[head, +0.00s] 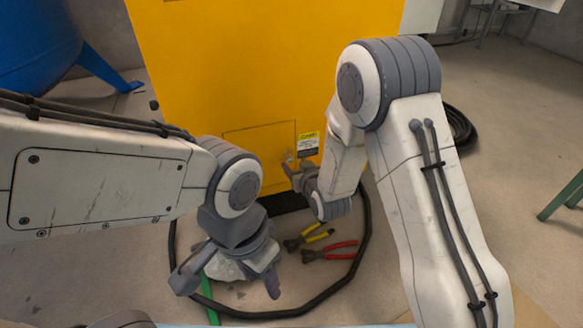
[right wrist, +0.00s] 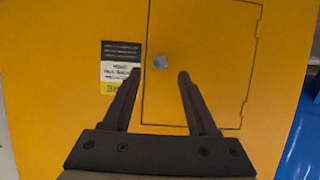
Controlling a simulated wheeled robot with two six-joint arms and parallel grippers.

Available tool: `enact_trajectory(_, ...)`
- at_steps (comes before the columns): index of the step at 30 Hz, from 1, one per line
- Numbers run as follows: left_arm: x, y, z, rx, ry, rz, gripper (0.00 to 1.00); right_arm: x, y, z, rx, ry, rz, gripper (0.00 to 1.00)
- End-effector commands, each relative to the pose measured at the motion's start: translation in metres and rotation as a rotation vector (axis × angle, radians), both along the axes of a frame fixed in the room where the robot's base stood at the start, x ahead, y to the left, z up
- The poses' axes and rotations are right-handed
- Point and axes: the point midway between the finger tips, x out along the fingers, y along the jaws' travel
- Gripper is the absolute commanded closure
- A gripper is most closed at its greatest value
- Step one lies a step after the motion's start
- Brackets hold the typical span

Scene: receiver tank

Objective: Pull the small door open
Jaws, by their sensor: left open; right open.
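The small door (head: 250,143) is a thin-outlined panel low on the yellow cabinet (head: 270,60). It looks flush with the cabinet face in both views. A small grey round knob (right wrist: 160,62) sits near the door's edge beside the label in the right wrist view; it also shows in the head view (head: 288,157). My right gripper (head: 289,169) is open in front of the knob. In the right wrist view its fingers (right wrist: 158,77) point at the door (right wrist: 205,70), with the knob just beyond and between the tips. Contact cannot be told. My left gripper (head: 228,284) is open, pointing down above the floor.
A label (head: 308,143) is beside the door. Yellow-handled pliers (head: 308,238) and red-handled pliers (head: 330,252) lie on the floor, within a loop of black hose (head: 345,285). A blue tank (head: 35,40) stands at the left. Open floor (head: 510,130) lies to the right.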

Motion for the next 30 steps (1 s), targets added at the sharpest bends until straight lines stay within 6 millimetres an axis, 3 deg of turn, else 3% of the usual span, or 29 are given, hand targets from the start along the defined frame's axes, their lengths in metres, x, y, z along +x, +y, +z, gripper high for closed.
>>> enact_trajectory(1, 0.000, 0.000, -0.010, 0.000, 0.000, 0.000, 0.50, 0.009, 0.003, -0.008, 0.001, -0.004, 0.000, 0.41)
enact_trajectory(7, 0.000, 0.000, -0.023, 0.000, 0.000, 0.000, 0.50, 0.031, 0.010, -0.016, 0.000, -0.001, 0.000, 0.41)
enact_trajectory(19, 0.000, 0.000, -0.024, 0.000, 0.000, 0.000, 0.50, 0.038, 0.012, -0.017, -0.001, 0.002, 0.000, 0.41)
enact_trajectory(21, 0.000, 0.000, -0.024, 0.000, 0.000, 0.000, 0.50, 0.038, 0.012, -0.017, -0.001, 0.002, 0.000, 0.68)
enact_trajectory(24, 0.000, 0.000, -0.024, 0.000, 0.000, 0.000, 0.50, 0.037, 0.012, -0.017, -0.001, 0.002, 0.000, 1.00)
enact_trajectory(30, 0.000, 0.000, -0.024, 0.000, 0.000, 0.000, 0.50, 0.037, 0.012, -0.017, -0.001, 0.002, 0.000, 1.00)
